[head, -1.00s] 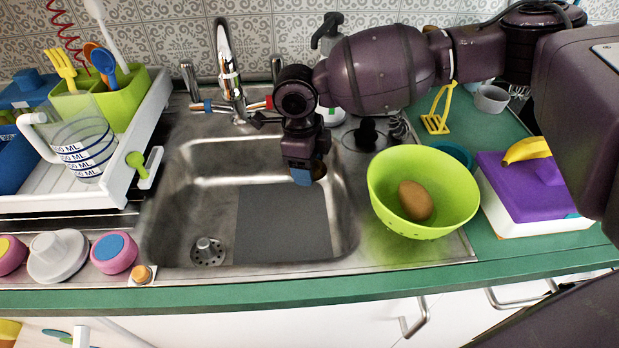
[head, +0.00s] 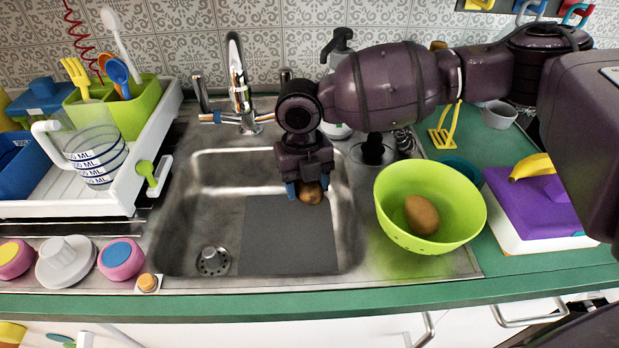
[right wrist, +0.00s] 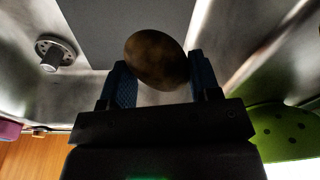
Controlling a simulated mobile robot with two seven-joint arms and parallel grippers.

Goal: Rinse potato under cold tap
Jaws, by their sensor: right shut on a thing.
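A brown potato (head: 310,193) is between the blue fingertips of my right gripper (head: 306,190), above the right back part of the steel sink (head: 205,205). In the right wrist view the potato (right wrist: 157,60) sits between both fingers (right wrist: 158,84), with the sink below. The chrome tap (head: 238,80) stands behind the sink, left of my gripper. A blue mark (head: 217,117) shows at its left side; its right side is partly hidden by my arm. I see no water stream from the spout. A second potato (head: 422,214) lies in the green bowl (head: 400,235). My left gripper is out of view.
A grey mat (head: 285,240) lies on the sink floor beside the drain (head: 212,262). A white dish rack (head: 80,207) with a measuring jug (head: 95,155) stands left. The green bowl borders the sink's right side. A purple-lidded box (head: 540,210) with a banana is farther right.

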